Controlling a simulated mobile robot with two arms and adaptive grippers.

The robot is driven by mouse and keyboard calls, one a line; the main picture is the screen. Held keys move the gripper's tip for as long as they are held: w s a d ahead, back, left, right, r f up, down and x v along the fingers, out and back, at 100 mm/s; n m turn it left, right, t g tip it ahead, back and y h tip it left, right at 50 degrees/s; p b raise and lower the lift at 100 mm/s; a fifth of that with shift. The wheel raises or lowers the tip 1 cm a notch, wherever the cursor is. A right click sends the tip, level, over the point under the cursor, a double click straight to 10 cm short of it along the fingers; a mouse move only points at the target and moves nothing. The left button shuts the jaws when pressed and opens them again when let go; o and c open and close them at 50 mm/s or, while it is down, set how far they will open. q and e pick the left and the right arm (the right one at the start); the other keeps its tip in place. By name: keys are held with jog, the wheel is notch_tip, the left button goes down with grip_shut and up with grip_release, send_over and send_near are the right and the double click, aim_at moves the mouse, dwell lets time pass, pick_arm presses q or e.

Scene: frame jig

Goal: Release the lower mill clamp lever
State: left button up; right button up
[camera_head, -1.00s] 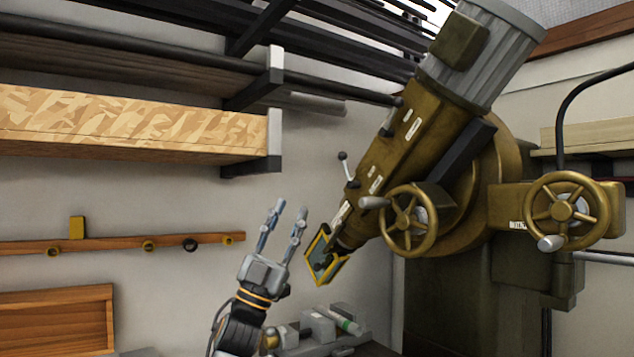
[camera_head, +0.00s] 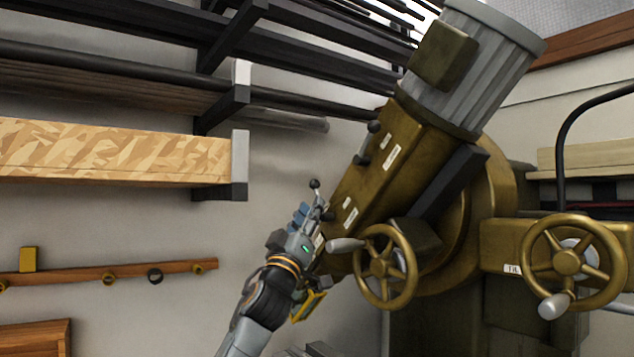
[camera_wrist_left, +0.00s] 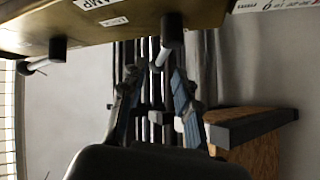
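The brown-gold mill head carries the lower clamp lever (camera_head: 318,198), a short metal rod with a dark ball end, standing up from its side. My left gripper (camera_head: 304,212) is right beside this lever in the head view. In the left wrist view, one lever's rod (camera_wrist_left: 162,56) hangs from a dark pivot, between my left fingertips (camera_wrist_left: 155,78). The fingers are apart, with a gap around the rod; contact cannot be told. Another lever (camera_wrist_left: 42,62) shows at the left of that view. The upper lever (camera_head: 366,146) is higher on the head. My right gripper is out of view.
Two handwheels (camera_head: 385,267) (camera_head: 568,262) stick out right of my left gripper, the nearer with a grey handle. A wooden shelf board (camera_head: 110,152) and dark racks are on the left. A peg rail (camera_head: 110,272) is on the wall. Open wall space lies left of the gripper.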

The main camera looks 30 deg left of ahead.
aim_at(317, 189)
pick_arm(q)
jog(key=p+x, duration=0.2)
jog(key=x, duration=0.3)
jog(key=shift+w+r, duration=0.3)
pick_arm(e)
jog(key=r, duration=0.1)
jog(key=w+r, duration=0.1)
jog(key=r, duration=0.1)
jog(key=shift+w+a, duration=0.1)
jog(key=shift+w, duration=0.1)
pick_arm(q)
jog(key=shift+c, duration=0.2)
grip_shut()
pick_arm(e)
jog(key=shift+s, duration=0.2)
